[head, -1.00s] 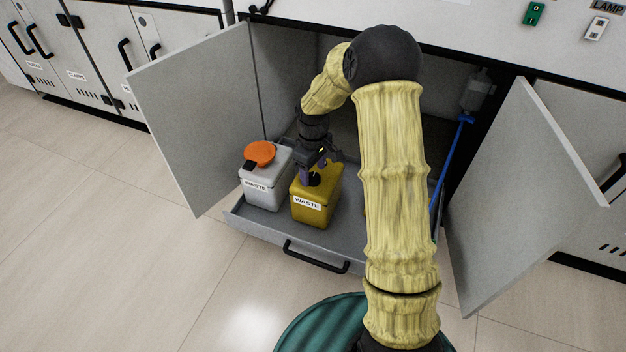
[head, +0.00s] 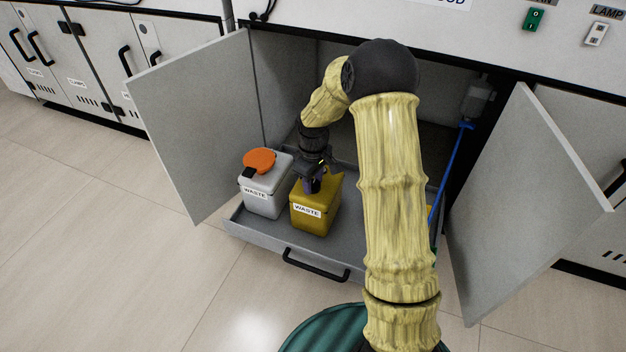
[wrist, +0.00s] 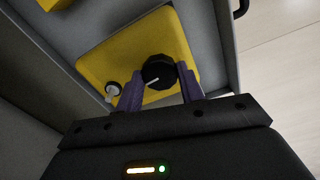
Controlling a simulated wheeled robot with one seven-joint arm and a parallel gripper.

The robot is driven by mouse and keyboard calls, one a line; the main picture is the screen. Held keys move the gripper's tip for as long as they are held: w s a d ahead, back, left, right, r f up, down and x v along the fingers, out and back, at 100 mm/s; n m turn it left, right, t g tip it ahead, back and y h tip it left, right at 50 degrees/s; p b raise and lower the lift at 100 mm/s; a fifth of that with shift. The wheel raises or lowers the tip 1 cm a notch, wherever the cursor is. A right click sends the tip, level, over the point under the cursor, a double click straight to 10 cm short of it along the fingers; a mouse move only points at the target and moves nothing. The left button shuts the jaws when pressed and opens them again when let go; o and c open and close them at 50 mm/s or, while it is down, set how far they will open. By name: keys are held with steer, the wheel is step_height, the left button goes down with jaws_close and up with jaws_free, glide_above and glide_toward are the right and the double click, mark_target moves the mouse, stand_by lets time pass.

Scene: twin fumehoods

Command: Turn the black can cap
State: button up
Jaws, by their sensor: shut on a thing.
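The yellow waste can (head: 316,212) stands upright on the pulled-out drawer tray, with a "WASTE" label on its front. Its black cap (wrist: 158,71) shows in the wrist view as a ridged round knob with a white mark pointing to the lower left. My gripper (head: 312,186) reaches down onto the can top and hides the cap in the head view. In the wrist view my gripper's two purple fingers (wrist: 160,88) are shut on the black cap, one on each side. A small grey-white fitting (wrist: 112,90) sits on the can top left of the cap.
A white waste can (head: 262,196) with an orange lid (head: 259,160) stands close to the left. The grey drawer tray (head: 345,238) has a black handle (head: 315,266). Open cabinet doors flank it left (head: 195,120) and right (head: 525,200). A blue pipe (head: 445,180) runs down at right.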

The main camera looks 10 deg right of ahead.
steer(key=shift+a+r+p, duration=0.1)
steer(key=shift+r+p, duration=0.05)
steer(key=shift+p, duration=0.4)
steer(key=m+p, duration=0.3)
steer(key=p, duration=0.2)
steer(key=shift+r+m, duration=0.2)
steer(key=shift+m, duration=0.2)
steer(key=m+p, duration=0.5)
steer(key=p, duration=0.2)
steer(key=shift+p, duration=0.35)
steer(key=m+p, duration=0.4)
steer(key=m, duration=0.1)
steer(key=shift+f+p, duration=0.1)
steer(key=shift+p, duration=0.25)
steer(key=m+p, duration=0.3)
steer(key=m, duration=0.2)
steer(key=shift+f+p, duration=0.2)
steer(key=shift+p, duration=0.15)
steer(key=o, duration=1)
